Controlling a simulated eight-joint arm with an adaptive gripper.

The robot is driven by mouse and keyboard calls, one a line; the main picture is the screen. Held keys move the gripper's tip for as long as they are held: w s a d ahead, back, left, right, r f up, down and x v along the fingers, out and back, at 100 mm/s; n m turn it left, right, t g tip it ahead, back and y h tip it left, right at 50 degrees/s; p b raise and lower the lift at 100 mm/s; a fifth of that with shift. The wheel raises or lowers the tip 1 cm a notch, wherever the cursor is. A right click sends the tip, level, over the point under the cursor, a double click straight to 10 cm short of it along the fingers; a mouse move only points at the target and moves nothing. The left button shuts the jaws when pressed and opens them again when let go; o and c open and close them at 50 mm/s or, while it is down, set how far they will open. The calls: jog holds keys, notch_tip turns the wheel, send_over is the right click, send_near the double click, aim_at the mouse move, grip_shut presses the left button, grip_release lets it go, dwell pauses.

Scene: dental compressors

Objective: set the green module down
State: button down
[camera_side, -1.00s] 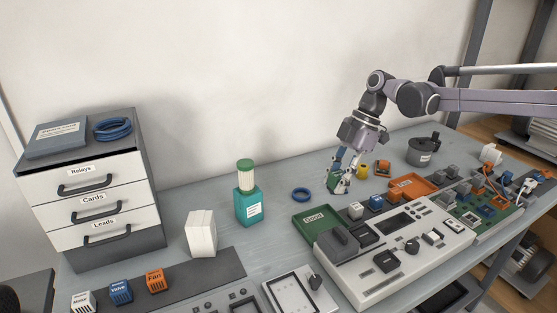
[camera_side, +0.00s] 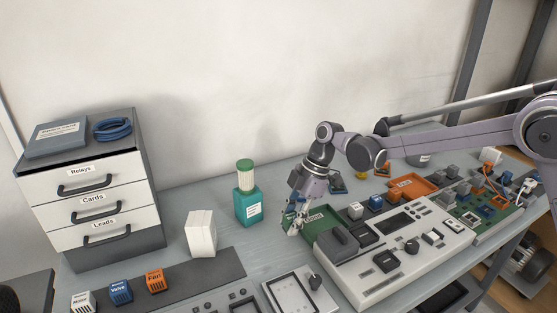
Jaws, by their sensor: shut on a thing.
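My gripper (camera_side: 294,226) is at the left end of the green tray (camera_side: 325,213) marked "Good", beside or just over its left edge. Its fingers are shut on a small blue-green piece (camera_side: 288,217), which I take to be the green module. The fingers hide most of it, and I cannot tell whether it touches the table or tray. Another small green piece (camera_side: 337,185) lies on the table behind the tray.
A teal bottle (camera_side: 247,205) and a white block (camera_side: 201,233) stand left of my gripper. The grey test unit (camera_side: 372,282) is to the right, with an orange tray (camera_side: 411,187) behind it. A yellow roll (camera_side: 363,174) is at the back.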

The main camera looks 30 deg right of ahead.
aim_at(288, 244)
jog(key=shift+a+f, duration=0.4)
jog(key=shift+a, duration=0.05)
jog(key=shift+f, duration=1.9)
jog(key=c, duration=1.1)
grip_release()
jog(key=shift+f, duration=0.1)
jog(key=shift+o, duration=0.2)
